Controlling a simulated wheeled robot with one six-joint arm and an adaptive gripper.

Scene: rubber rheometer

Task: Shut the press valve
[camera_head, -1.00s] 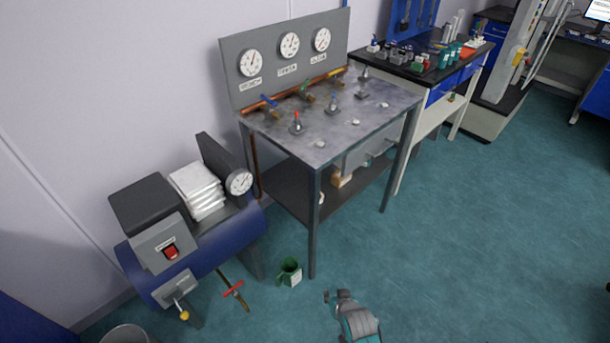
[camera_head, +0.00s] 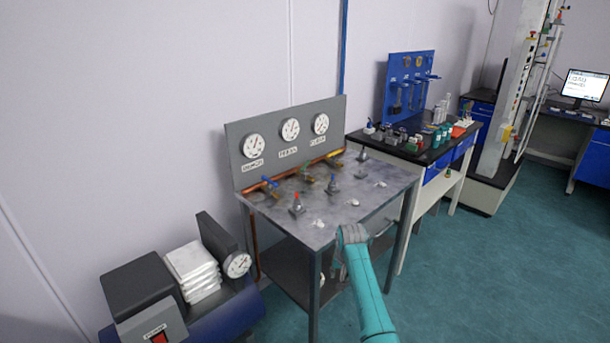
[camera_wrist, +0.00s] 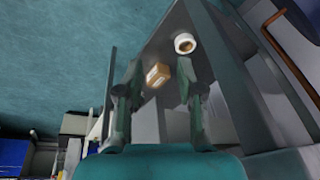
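The bench (camera_head: 380,208) carries a back panel with three gauges. The middle gauge (camera_head: 290,130) has a label below it that seems to read PRESS. My gripper (camera_wrist: 159,66) is open and empty in the wrist view, facing the lower shelf. The valve is not visible there.
A blue-handled valve (camera_head: 270,182) and a yellow-handled valve (camera_head: 334,155) flank the middle one. Upright fittings, one with a red top (camera_head: 296,204), stand on the bench top.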

